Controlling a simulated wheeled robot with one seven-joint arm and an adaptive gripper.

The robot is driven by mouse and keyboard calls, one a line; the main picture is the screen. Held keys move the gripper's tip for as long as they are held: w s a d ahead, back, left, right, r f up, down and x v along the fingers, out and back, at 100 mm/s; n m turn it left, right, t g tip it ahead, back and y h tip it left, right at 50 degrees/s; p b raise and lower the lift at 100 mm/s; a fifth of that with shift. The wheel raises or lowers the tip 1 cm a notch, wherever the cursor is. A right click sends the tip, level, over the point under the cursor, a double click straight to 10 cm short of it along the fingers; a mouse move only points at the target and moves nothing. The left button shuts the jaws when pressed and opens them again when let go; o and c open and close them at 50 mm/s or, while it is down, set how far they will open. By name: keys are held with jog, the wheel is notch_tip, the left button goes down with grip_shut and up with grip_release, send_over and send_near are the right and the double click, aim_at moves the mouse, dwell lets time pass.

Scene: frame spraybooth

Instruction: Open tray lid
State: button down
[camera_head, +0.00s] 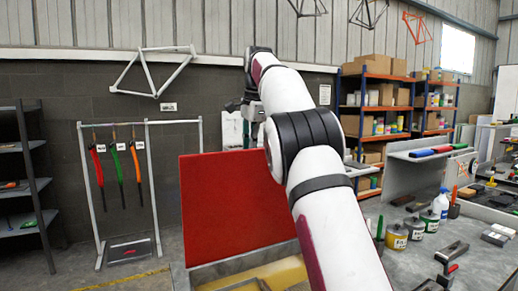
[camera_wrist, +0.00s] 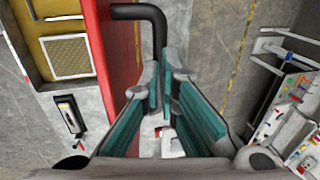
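The tray lid (camera_head: 235,205) is a red panel standing steeply raised at the back of the tray. The tray (camera_head: 225,268) shows a grey rim and a yellowish inside below the lid. In the wrist view the lid (camera_wrist: 120,60) is seen nearly edge-on as a red strip, with the yellow tray (camera_wrist: 40,18) left of it. A black bent handle (camera_wrist: 155,25) sticks out from the lid. My gripper (camera_wrist: 161,75) has its teal fingers close together around the handle's end, which runs between the fingertips. In the head view my arm hides the fingers.
A workbench (camera_head: 405,265) with paint cans (camera_head: 397,237), a spray bottle (camera_head: 440,204) and hand tools is at right. A hanging rack (camera_head: 125,180) with several painted tubes stands at left. A dark shelf (camera_head: 30,190) is at far left. Floor shows between rack and tray.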

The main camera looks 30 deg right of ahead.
jog(key=f, duration=0.1)
jog(key=w+f, duration=0.1)
jog(key=shift+a+f+g, duration=0.1)
jog(key=shift+f+g, duration=0.2)
jog(key=shift+f, duration=0.05)
jog(key=shift+w, duration=0.1)
jog(key=c, duration=1.7)
grip_release()
jog(key=shift+o, duration=0.2)
jog(key=shift+w+r, duration=0.1)
jog(key=shift+w, duration=0.05)
jog(key=shift+r, duration=0.1)
